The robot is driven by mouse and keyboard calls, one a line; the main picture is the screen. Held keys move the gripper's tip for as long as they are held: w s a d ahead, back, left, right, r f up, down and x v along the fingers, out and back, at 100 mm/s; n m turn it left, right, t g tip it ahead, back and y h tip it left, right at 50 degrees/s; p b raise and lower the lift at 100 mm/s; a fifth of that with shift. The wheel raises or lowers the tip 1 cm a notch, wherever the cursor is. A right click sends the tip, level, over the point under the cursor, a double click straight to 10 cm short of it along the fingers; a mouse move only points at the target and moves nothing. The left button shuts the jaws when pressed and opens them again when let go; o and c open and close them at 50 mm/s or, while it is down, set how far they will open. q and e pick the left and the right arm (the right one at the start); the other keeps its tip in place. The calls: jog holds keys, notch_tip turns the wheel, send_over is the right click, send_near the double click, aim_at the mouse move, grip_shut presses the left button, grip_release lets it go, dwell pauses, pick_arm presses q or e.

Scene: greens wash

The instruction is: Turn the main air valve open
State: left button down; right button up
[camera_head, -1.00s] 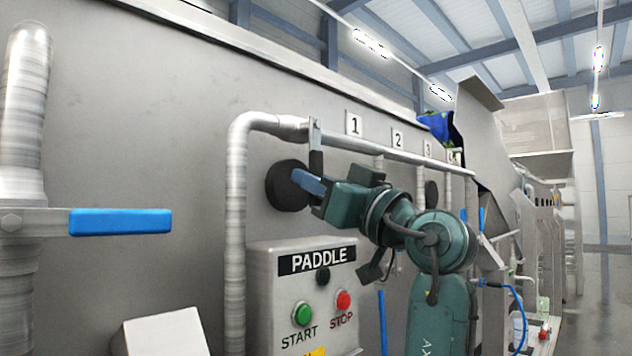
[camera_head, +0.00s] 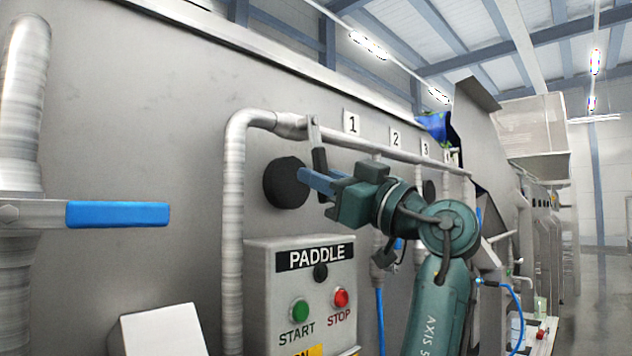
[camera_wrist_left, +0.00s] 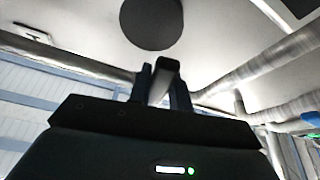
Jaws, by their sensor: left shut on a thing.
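A valve lever (camera_head: 314,133) hangs from the horizontal steel pipe, left of number plate 1. Its upper part is grey metal and its lower part is dark. It points mostly down, with its lower end tilted slightly right. In the left wrist view the lever (camera_wrist_left: 162,80) stands between the two dark fingers. No label on this valve is readable, so I cannot tell whether it is the main air valve. My right gripper is not in view.
A large valve with a level blue handle (camera_head: 118,214) is at the left. The PADDLE box (camera_head: 265,285) with green and red buttons is below my gripper. A round black disc (camera_head: 285,184) is on the wall behind the fingers. More pipes run down at the right.

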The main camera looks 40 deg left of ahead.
pick_arm(q)
jog(key=shift+w+d+r+n+g+h+p, duration=0.15)
jog(key=shift+w+n+g+p, duration=0.3)
jog(key=shift+n, duration=0.6)
jog(key=shift+w+a+r+n+g+h+p, duration=0.1)
jog(key=shift+w+r+n+g+h+p, duration=0.15)
jog(key=shift+w+n+g, duration=0.6)
jog(key=shift+w+d+r+n+g+h+p, duration=0.1)
jog(key=shift+r+n+g+p, duration=0.15)
jog(key=shift+n, duration=1.05)
jog(key=c, duration=1.3)
grip_release()
jog(key=b+v, duration=0.2)
jog(key=v, duration=1.1)
jog(key=shift+d, duration=0.1)
